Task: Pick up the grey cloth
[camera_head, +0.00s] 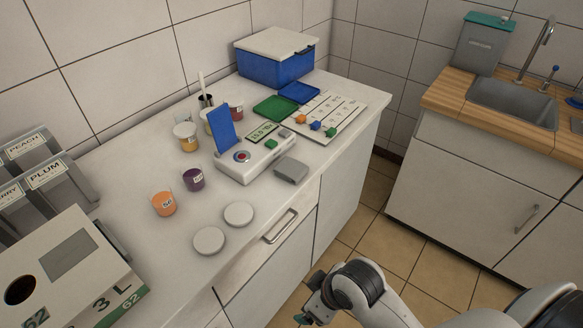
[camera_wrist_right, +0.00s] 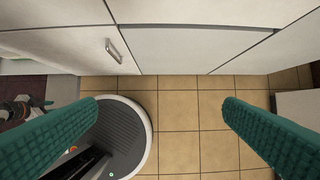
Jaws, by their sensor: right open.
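The grey cloth (camera_head: 291,170) looks like a small folded pad lying on the white counter near its front edge, beside the white device with a display. My right gripper (camera_head: 309,306) is in front of the counter, below its top and well apart from the cloth. In the right wrist view its two green fingers (camera_wrist_right: 163,108) are spread wide with nothing between them. That view shows cabinet fronts and floor, not the cloth. My left gripper is not in view.
The white device (camera_head: 250,160) stands next to the cloth. Two pale round discs (camera_head: 209,240), an orange cup (camera_head: 164,204) and a purple cup (camera_head: 194,180) are to the left. A drawer handle (camera_head: 280,226) sticks out below the counter edge. A board with coloured blocks (camera_head: 338,112) lies behind.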

